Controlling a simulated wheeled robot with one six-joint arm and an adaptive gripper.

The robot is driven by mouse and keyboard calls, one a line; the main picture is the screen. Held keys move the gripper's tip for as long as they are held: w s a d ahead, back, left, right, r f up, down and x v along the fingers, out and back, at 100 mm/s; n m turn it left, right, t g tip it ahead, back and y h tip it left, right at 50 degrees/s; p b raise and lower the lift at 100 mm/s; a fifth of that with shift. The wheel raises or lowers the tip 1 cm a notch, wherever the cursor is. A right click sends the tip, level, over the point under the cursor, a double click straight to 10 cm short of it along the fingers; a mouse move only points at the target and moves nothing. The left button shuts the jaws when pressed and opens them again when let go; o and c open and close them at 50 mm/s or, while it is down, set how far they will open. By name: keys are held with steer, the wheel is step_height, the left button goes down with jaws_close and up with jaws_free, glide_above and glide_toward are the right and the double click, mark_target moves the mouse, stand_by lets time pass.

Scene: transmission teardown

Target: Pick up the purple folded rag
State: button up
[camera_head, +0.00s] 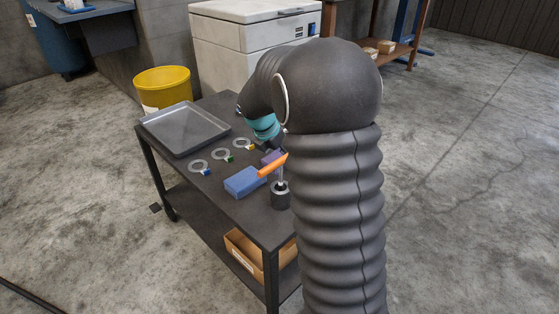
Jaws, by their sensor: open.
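A small purple piece, which looks like the purple folded rag (269,157), lies on the dark cart top (240,210) near its right side. Only part of it shows, just behind an orange object (272,167). My gripper (268,148) points down below the teal ring of my arm, just above and behind the rag. It is dark, small and partly hidden by my arm, but it is open. I cannot tell whether its fingers touch the rag.
A blue block (244,182) and a dark cylinder (281,196) stand close in front of the rag. Several tagged metal rings (221,155) lie to the left. A grey tray (184,129) fills the far left of the cart. A yellow bin (163,88) stands behind.

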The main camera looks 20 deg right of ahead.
steer(key=shift+f, duration=0.25)
stand_by(0.3)
steer(key=c, duration=1.1)
